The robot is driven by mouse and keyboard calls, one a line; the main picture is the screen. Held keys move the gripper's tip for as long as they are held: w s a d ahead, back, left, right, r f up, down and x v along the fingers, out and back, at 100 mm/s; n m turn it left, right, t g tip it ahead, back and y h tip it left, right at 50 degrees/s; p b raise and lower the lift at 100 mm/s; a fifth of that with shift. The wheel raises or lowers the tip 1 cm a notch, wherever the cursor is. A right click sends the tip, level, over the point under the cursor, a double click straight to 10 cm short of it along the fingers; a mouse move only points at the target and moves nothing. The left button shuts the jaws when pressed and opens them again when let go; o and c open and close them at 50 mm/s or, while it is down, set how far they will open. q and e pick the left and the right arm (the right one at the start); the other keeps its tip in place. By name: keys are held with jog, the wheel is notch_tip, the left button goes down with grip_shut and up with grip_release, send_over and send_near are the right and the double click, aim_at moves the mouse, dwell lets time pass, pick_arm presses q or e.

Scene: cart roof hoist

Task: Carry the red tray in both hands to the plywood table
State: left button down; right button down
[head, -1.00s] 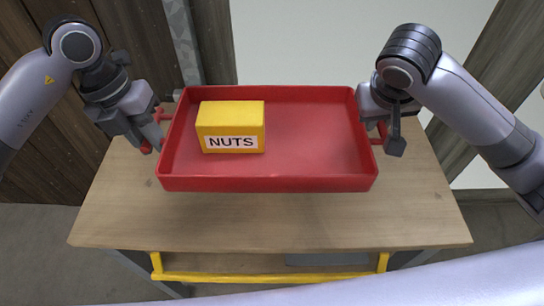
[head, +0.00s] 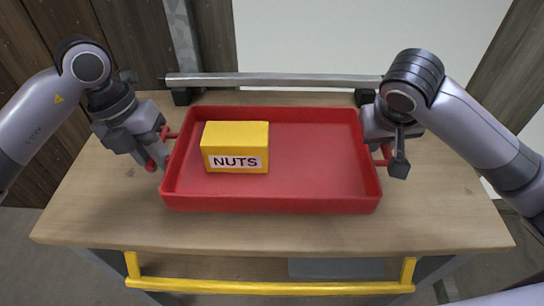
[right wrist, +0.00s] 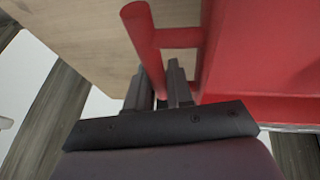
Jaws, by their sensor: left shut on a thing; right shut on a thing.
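The red tray (head: 310,170) is level, over the wooden top of a cart-like table (head: 270,232) with a yellow bar. I cannot tell whether it touches the top. A yellow box marked NUTS (head: 235,145) sits in its left half. My left gripper (head: 160,150) is shut on the tray's left handle. My right gripper (head: 384,148) is shut on the right handle, partly hidden behind the wrist. In the right wrist view the fingers (right wrist: 160,80) are at the red handle bar (right wrist: 146,45), beside the tray wall (right wrist: 265,50).
A grey metal bar (head: 275,79) on dark feet runs along the table's back edge, close behind the tray. The yellow bar (head: 270,287) runs along the near side. Dark plank walls stand behind at left and right. Bare wood shows around the tray.

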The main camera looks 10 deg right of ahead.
pick_arm(q)
jog(key=shift+f, duration=0.15)
pick_arm(e)
jog(key=shift+f, duration=0.15)
